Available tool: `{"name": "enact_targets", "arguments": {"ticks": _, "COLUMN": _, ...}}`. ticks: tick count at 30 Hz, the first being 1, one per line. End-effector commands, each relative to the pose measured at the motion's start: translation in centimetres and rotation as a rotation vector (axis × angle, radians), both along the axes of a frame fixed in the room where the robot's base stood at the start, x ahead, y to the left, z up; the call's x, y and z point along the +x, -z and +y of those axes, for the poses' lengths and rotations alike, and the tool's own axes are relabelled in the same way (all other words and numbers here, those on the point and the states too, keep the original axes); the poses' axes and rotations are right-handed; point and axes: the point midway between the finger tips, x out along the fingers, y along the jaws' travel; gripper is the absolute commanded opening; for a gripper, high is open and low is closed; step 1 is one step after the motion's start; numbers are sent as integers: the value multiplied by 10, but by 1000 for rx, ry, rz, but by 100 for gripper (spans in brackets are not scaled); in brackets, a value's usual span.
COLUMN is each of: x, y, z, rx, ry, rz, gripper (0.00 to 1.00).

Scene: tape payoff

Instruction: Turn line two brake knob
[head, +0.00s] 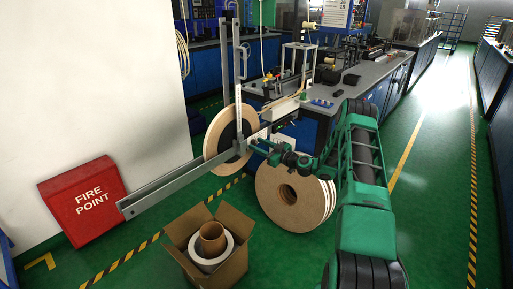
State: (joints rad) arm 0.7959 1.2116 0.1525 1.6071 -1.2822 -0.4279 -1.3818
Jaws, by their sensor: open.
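The payoff stand is a grey metal frame (170,183) with an upright post and a long arm reaching to the lower left. A tan tape reel (217,138) with a dark centre hangs on it. My green and black arm comes in from the right. My gripper (252,144) is at the right side of the reel's hub, close to the stand, with its jaws open. I cannot make out the brake knob: it is too small or hidden near my gripper. I cannot tell whether my gripper touches anything.
Large tan reels (291,193) stand on the floor below my arm. An open cardboard box (228,270) with rolls inside is at the front. A red fire point box (84,198) is at the left. A blue workbench (312,128) stands behind. The green aisle at the right is clear.

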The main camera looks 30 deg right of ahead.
Motion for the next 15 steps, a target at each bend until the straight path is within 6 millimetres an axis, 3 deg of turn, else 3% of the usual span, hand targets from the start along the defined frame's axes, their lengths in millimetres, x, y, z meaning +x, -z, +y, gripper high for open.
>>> {"name": "enact_targets", "arguments": {"ticks": 11, "x": 5, "y": 0, "z": 2, "rx": 0, "ry": 1, "rz": 1, "gripper": 40}}
{"name": "enact_targets", "arguments": {"ticks": 15, "x": 5, "y": 0, "z": 2, "rx": 0, "ry": 1, "rz": 1, "gripper": 9}}
